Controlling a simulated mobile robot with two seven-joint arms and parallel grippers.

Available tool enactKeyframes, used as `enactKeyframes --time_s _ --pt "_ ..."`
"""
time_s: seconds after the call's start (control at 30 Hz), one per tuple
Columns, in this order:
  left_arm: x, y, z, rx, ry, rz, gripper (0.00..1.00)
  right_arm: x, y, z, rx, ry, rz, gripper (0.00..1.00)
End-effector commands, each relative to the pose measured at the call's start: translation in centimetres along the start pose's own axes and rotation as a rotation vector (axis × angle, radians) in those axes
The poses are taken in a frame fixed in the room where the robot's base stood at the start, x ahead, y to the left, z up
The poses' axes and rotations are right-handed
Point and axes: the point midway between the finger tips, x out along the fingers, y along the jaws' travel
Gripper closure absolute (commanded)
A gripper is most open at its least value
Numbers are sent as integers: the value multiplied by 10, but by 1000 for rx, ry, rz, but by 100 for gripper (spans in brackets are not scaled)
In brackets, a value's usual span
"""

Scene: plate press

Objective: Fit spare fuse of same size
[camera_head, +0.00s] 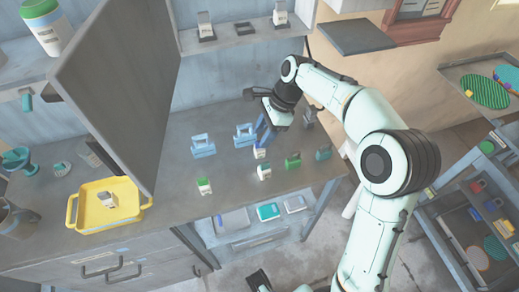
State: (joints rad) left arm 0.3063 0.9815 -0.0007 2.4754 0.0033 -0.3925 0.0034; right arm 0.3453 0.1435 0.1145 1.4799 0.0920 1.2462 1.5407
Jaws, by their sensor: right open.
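My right gripper (263,124) reaches over the worktop from the right, open, close to a small white-and-blue block (259,152). Its fingertips are partly hidden, and I cannot tell whether they touch anything. Blue holders (203,146) (244,135) stand to its left. Fuse-like blocks stand in front: white-and-green ones (203,186) (264,171), a green one (293,160) and a teal one (323,153). A white-and-grey block (107,199) lies in the yellow tray (77,224). Which piece is the spare fuse is unclear. A dark part at the bottom edge may be my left gripper (258,282).
A large grey panel (120,80) stands upright at the left, before a shelf with blocks (205,27) (280,15). A lower shelf holds flat coloured items (268,211). A cart (470,225) stands at the right. The worktop left of the holders is fairly clear.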

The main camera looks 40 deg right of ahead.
Motion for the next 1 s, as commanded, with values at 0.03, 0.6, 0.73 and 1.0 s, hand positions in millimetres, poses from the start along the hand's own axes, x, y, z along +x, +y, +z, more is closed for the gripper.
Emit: enactKeyframes --time_s 0.03,0.6,0.73,1.0 --pt "3 -1 -1 0 2 1 57 10 2 -2 1 0 6 55" --pt "7 -1 -5 1 14 3 57 43 3 -2 0 0 2 72" --pt "7 -1 -5 1 14 3 57 43 3 -2 0 0 2 99" --pt "7 -1 -5 1 14 3 57 42 2 -2 0 0 1 100"
